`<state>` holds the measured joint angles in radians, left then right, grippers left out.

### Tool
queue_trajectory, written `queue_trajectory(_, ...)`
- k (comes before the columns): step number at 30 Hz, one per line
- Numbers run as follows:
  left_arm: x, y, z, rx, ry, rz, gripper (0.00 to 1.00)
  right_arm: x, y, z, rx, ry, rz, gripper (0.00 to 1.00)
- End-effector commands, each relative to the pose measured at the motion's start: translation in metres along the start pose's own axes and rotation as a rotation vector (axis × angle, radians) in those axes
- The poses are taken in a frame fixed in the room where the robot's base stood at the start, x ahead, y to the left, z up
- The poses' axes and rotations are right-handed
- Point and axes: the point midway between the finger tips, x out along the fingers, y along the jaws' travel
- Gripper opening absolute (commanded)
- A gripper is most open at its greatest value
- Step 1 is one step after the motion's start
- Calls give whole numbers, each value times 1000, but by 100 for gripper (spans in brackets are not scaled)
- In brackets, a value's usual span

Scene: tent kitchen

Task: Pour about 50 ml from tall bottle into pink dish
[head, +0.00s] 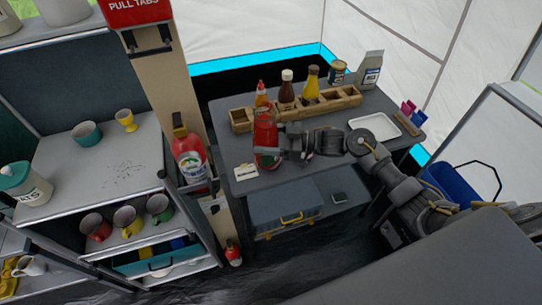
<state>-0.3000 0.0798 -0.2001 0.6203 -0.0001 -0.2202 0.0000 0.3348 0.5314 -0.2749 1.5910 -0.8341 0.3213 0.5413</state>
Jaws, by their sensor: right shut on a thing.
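My right gripper (281,143) reaches in from the right over the dark table. It is shut on a red bottle (265,130), which looks upright near the table's left side. The fingers hide part of the bottle, and I cannot tell whether its base touches the table. I cannot tell for sure that it is the tall bottle. No pink dish can be made out. My left gripper is not in view.
A wooden caddy (240,121) with sauce bottles stands behind the gripper. A white tray (375,127) lies at right, with a carton (369,68) behind. A fire extinguisher (190,160) stands left of the table. Mugs sit on the left shelves.

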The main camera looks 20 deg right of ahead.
Motion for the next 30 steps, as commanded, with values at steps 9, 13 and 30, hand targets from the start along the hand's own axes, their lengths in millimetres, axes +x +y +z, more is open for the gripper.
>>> queue_trajectory(9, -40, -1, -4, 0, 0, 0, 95, 0, 1, -46, -5, 6, 1, 9)
queue_trajectory(13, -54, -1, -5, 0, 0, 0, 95, 0, 1, -61, -5, 6, 1, 9)
queue_trajectory(30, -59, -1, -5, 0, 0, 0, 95, 0, 2, -64, -3, 6, 6, 9)
